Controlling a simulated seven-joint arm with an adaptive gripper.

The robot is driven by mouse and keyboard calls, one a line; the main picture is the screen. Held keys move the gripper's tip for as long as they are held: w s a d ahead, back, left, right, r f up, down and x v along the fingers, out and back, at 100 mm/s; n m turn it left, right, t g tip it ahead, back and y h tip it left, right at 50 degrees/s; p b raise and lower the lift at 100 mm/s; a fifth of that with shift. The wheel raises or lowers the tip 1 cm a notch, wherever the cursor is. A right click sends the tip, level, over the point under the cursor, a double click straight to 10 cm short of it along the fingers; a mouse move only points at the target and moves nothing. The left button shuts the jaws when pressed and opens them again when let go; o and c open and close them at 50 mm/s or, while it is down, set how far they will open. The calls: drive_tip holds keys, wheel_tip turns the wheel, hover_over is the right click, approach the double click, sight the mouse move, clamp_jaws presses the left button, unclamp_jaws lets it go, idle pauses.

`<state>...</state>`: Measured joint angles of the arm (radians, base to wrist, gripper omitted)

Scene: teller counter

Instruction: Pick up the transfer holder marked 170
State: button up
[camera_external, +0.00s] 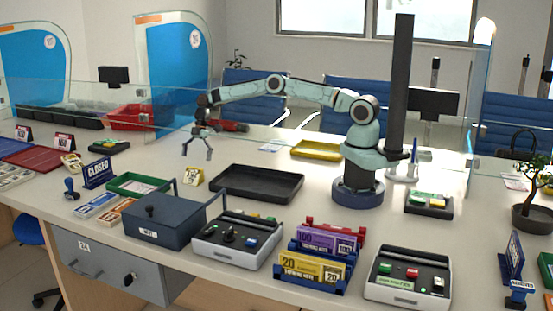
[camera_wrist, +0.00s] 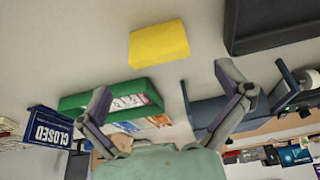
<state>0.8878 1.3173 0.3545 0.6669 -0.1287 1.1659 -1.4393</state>
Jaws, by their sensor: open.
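My gripper (camera_external: 197,149) is open and empty, above the counter, with its fingers pointing down. Both fingers also show spread apart in the wrist view (camera_wrist: 163,95). A small yellow holder (camera_external: 193,178) with a white label stands on the counter below my gripper. In the wrist view a plain yellow face (camera_wrist: 158,44) shows beyond the fingertips, apart from them. Small red holders (camera_external: 64,142) and (camera_external: 23,133) with white labels stand at the far left, and a tan one (camera_external: 71,163) stands near them. I cannot read 170 on any holder.
A green tray (camera_external: 138,184), a dark blue-grey box (camera_external: 165,222) and an empty black tray (camera_external: 256,184) surround the yellow holder. A blue CLOSED sign (camera_external: 97,173) stands to the left. A clear screen (camera_external: 110,95) runs behind. Bare counter lies around the yellow holder.

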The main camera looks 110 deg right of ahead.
sight(194, 168)
drive_tip(key=x, duration=0.4)
drive_tip(key=shift+a+f, duration=0.1)
drive_tip(key=shift+f, duration=0.15)
drive_tip(key=c, duration=1.3)
drive_tip(key=shift+o, duration=0.2)
